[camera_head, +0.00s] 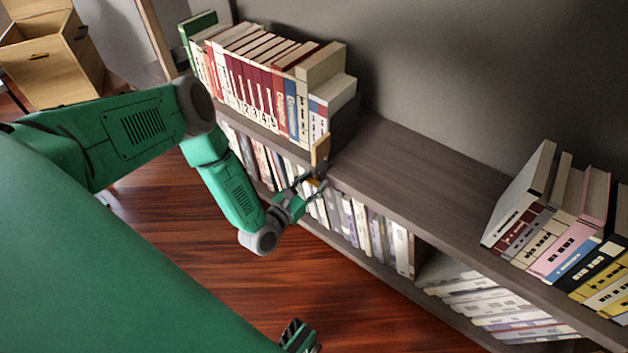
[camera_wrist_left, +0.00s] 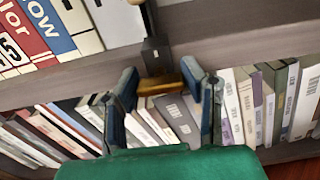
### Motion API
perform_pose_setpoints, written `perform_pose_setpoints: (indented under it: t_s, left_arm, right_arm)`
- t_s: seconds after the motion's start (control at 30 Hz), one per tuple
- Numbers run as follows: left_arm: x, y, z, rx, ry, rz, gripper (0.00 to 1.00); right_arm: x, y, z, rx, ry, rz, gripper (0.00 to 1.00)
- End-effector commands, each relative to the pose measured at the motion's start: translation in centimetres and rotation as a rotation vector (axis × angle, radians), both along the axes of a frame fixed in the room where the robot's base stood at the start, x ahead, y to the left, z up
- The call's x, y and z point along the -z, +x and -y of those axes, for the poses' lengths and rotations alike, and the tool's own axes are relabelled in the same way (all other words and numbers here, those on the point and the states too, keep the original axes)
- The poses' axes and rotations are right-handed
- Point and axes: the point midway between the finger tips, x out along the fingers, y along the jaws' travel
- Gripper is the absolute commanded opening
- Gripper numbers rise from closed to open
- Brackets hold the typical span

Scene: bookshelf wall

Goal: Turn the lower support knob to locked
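A small golden-brown knob (camera_head: 316,184) sits at the front edge of the upper shelf, below an upright wooden piece (camera_head: 321,150). In the left wrist view the knob (camera_wrist_left: 163,84) hangs under a dark block (camera_wrist_left: 154,50) on the shelf edge. My left gripper (camera_head: 309,188) is at the knob. In the left wrist view its two fingers (camera_wrist_left: 160,79) stand apart, one on each side of the knob. A narrow gap shows on each side; firm contact cannot be made out. A dark and green part of mine shows at the bottom of the head view, too little to read.
Red and white books (camera_head: 252,85) stand on the upper shelf (camera_head: 400,170) just left of the knob. More books (camera_head: 365,228) fill the lower shelf behind the gripper. Tilted books (camera_head: 560,225) stand at right. The upper shelf's middle is bare. A wooden cabinet (camera_head: 45,70) stands far left.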

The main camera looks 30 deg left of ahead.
Motion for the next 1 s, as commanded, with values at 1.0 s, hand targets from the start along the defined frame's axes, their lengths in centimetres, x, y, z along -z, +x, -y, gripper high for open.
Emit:
perform_pose_setpoints:
  t_s: [1.0]
  left_arm:
    - [-0.1, 0.2, 0.2, 0.003, 0.665, 0.061, 0.08]
  right_arm:
    - [1.4, 0.0, 0.0, -0.001, 0.001, 0.000, 0.00]
